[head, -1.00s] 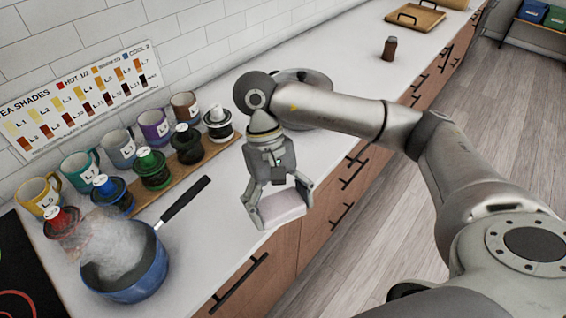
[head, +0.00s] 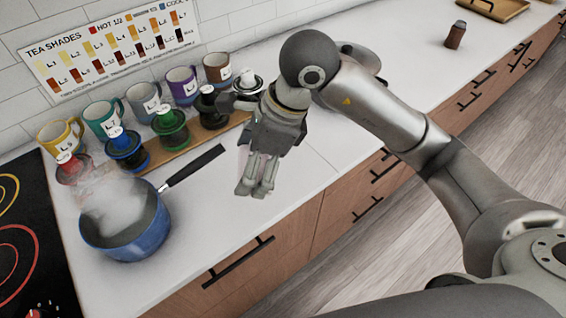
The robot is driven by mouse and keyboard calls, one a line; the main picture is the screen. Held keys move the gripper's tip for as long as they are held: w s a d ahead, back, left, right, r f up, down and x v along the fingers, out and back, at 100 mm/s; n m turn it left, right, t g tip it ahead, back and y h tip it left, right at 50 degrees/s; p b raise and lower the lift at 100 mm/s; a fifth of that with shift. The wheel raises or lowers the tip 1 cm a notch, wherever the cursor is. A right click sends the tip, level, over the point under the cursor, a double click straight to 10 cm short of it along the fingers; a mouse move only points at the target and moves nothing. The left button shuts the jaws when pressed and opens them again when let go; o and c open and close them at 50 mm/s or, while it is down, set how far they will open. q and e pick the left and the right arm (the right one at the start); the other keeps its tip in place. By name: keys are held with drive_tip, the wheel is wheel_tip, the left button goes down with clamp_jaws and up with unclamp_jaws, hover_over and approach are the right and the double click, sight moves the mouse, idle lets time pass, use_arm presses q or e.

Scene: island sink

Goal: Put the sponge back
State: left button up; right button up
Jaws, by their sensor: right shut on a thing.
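My right gripper (head: 257,188) hangs over the counter, right of the pan handle and in front of the row of colored cups. It is shut on the pale pink sponge (head: 243,159). Only a thin sliver of the sponge shows beside the fingers; the rest is hidden behind the gripper. I cannot tell whether the sponge touches the counter. My left gripper is not in view.
A steaming blue pan (head: 139,239) stands at the left by the black hob (head: 25,240). Several lidded cups and mugs (head: 184,84) line the wall below a tea shades chart (head: 112,45). A brown jar (head: 455,35) stands at the back. Counter in front of the gripper is clear.

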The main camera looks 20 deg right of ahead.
drive_tip(key=shift+a+r+m+t, duration=0.3)
drive_tip(key=shift+a+m, duration=0.25)
drive_tip(key=shift+m, duration=0.35)
drive_tip(key=shift+w, duration=0.15)
drive_tip(key=w+d+f+p, duration=0.3)
drive_tip(key=w+d+f, duration=0.1)
drive_tip(key=w+d, duration=0.2)
drive_tip(key=p, duration=0.1)
hover_over(281, 162)
drive_tip(key=f, duration=0.4)
drive_tip(key=shift+s+a+f, duration=0.3)
drive_tip(key=shift+s+f, duration=0.05)
drive_tip(key=shift+s, duration=0.05)
drive_tip(key=shift+w+d+f, duration=0.1)
drive_tip(key=shift+w+f, duration=0.05)
drive_tip(key=shift+f, duration=0.05)
drive_tip(key=f+p, duration=0.2)
drive_tip(key=shift+w+d+f, duration=0.2)
drive_tip(key=shift+f, duration=0.75)
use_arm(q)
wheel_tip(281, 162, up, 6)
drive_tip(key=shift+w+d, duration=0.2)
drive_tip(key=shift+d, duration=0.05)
use_arm(e)
drive_tip(key=shift+f, duration=0.15)
